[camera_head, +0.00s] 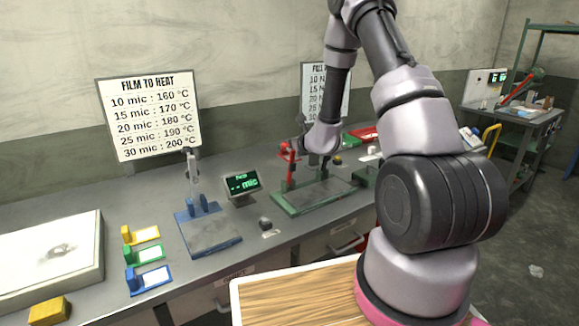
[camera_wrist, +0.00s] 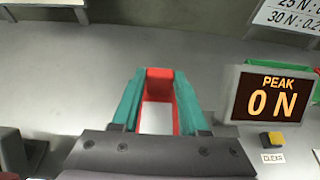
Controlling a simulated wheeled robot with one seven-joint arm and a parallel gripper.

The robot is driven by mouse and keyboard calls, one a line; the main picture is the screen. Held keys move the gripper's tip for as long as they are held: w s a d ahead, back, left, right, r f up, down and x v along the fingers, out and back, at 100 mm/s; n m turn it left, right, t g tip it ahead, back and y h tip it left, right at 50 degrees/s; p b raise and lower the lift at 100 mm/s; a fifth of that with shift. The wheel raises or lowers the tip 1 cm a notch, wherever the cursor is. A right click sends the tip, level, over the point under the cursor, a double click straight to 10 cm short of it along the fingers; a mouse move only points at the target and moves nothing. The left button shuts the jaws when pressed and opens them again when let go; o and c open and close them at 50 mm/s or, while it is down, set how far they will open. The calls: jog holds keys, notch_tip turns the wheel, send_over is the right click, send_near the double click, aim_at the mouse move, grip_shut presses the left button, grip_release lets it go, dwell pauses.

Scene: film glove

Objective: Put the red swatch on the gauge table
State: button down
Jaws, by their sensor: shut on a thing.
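My gripper (camera_wrist: 159,80) has teal fingers and is shut on the red swatch (camera_wrist: 160,86), which shows as a red block between the fingertips with a red edge around a white area. In the head view, my arm reaches over the green fixture at the back of the bench. A red upright part (camera_head: 288,152) shows there; I cannot tell if it is the swatch or part of the fixture. The gauge table (camera_head: 212,236) is a blue-edged grey plate with a blue block on it, to the left, and looks clear in front.
A "mic" display (camera_head: 241,184) stands behind the gauge table. Yellow, green and blue swatches (camera_head: 147,254) lie to its left. The "PEAK 0 N" display (camera_wrist: 270,98) is right of my gripper, with a yellow clear button (camera_wrist: 272,139).

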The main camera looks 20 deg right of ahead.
jog(key=shift+a+f, duration=0.1)
jog(key=shift+f, duration=3.75)
jog(key=c, duration=0.8)
grip_release()
jog(key=shift+f, duration=0.15)
jog(key=shift+c, duration=0.2)
jog(key=o, duration=0.4)
